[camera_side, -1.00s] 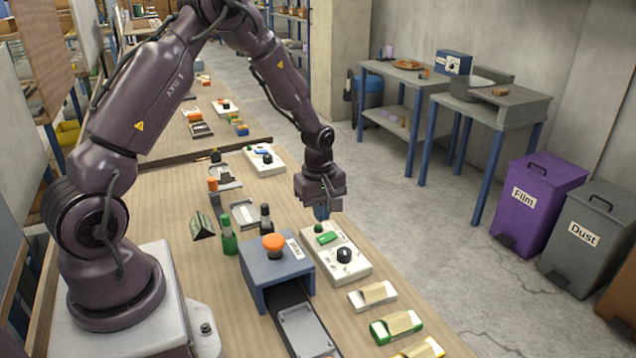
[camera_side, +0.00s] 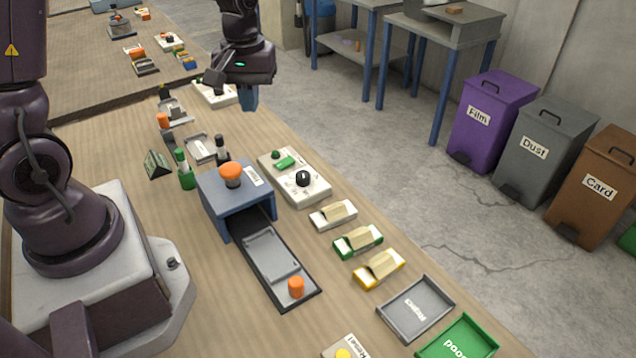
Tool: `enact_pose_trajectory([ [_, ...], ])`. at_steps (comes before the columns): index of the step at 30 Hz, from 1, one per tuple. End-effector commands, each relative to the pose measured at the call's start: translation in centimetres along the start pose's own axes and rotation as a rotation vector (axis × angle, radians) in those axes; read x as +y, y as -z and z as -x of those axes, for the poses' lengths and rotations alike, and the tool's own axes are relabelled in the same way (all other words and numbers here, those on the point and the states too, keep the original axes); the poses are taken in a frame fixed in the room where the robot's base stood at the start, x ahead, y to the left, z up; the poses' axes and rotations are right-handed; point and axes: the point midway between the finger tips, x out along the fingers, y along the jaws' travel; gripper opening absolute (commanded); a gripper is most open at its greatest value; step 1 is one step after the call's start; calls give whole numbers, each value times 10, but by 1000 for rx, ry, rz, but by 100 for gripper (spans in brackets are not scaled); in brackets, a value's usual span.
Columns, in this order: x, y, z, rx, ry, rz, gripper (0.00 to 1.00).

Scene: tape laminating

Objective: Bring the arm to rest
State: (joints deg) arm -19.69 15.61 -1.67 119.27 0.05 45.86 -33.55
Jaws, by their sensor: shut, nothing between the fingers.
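My gripper (camera_side: 250,97) is at the upper middle of the side view, pointing down above the far right part of the workbench (camera_side: 110,145). Its bluish fingers are together and hold nothing. It hangs near a white control box (camera_side: 215,92), apart from the things on the bench as far as I can tell. My arm comes down to it from above the picture, so its upper part is out of view.
A blue press (camera_side: 238,205) with an orange knob has a dark track with a grey tray (camera_side: 270,255). A white control panel (camera_side: 293,178), tape holders (camera_side: 358,241), a grey tray (camera_side: 415,308) and a green tray (camera_side: 460,340) line the bench. Bins (camera_side: 492,120) stand on the floor.

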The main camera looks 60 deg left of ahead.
Motion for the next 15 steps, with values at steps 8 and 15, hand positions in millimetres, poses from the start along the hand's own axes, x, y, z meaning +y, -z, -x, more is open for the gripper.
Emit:
enact_pose_trajectory([
  [8,-11,-71,69,131,-51,-489,0],
  [15,-29,-130,109,302,-115,-795,0],
])
